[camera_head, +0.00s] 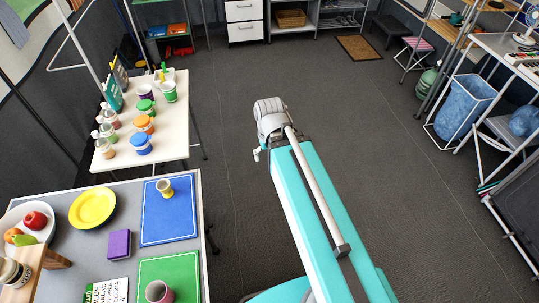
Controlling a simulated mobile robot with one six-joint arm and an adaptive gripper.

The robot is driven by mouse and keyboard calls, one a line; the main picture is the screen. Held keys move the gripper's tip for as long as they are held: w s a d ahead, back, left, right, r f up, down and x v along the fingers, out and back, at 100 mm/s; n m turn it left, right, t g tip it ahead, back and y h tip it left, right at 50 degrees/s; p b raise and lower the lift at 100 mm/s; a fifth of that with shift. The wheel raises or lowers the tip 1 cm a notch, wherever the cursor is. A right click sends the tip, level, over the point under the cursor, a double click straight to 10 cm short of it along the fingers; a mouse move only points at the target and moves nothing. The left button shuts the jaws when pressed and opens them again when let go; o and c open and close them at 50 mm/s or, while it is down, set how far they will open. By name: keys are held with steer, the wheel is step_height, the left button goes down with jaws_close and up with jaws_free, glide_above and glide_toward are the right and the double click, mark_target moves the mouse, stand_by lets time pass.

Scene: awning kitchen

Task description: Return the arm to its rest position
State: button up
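My own arm runs up the middle of the head view as a long teal and grey link, over the dark floor. A rounded grey joint is at its far end. A small pale part pokes out to the left just below that joint; I cannot tell what it is. I cannot make out any gripper fingers, so whether my gripper is open or shut does not show. No held object is visible.
The grey table (70,180) at lower left bears a blue mat (168,222), a green mat (180,268) and a yellow plate (92,207). A white table (172,138) behind it holds cups and jars. A blue bin (463,107) stands right. Floor around my arm is clear.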

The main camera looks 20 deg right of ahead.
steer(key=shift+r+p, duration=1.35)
